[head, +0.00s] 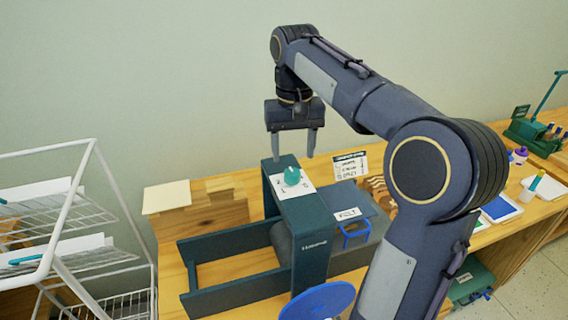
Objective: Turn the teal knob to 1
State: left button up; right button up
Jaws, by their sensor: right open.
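The teal knob (291,176) sits on a white dial plate (304,187) on top of a dark green press-like machine (308,229) on the wooden table. The knob's pointer direction and the plate's markings are too small to read. My right gripper (293,158) points down with its two fingers spread apart and nothing between them. It is above and slightly behind the knob, apart from it as far as I can tell. My left gripper is not in view.
A blue round handwheel (318,301) is at the machine's front. A white wire rack (70,250) stands at left. Wooden blocks (200,212) lie behind the machine's bed. A small sign (350,165) stands right of the knob. A green tool (535,132) is far right.

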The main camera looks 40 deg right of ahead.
aim_at(292, 172)
jog(key=shift+f, duration=2.65)
jog(key=c, duration=1)
